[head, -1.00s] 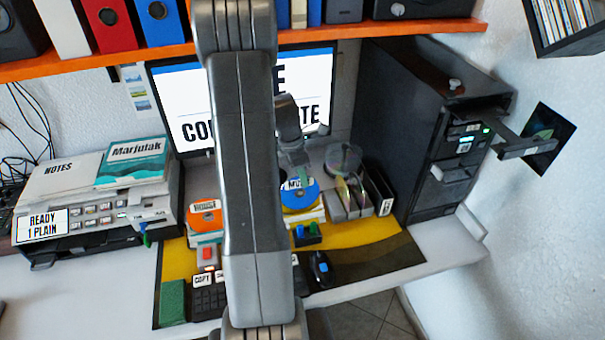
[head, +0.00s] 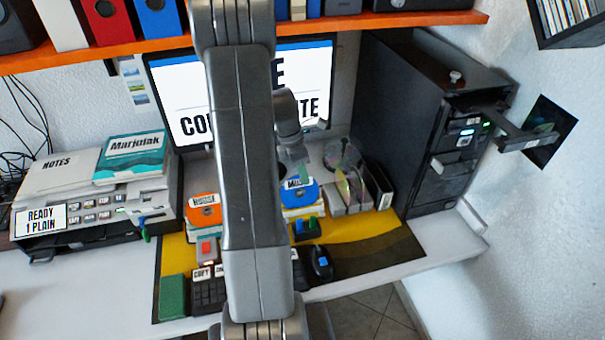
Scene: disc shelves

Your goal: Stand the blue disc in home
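The blue disc (head: 302,198) lies on a light, stacked stand in the middle of the desk, with a white label that seems to start "MU". My gripper (head: 298,170) hangs just behind and above it, pointing down. Its fingertips are small and blurred, so I cannot tell if they are open or touching the disc. My arm crosses the middle of the head view and hides part of the desk. A grey rack (head: 352,203) with clear, shiny discs (head: 345,170) stands right of the blue disc. I cannot read any place marked home.
An orange disc (head: 202,213) lies on a similar stand at left. A black tower (head: 425,120) with an extended tray (head: 525,138) is at right. The monitor (head: 185,105) stands behind. A printer (head: 95,215) is at left. Small controls (head: 306,230) sit in front.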

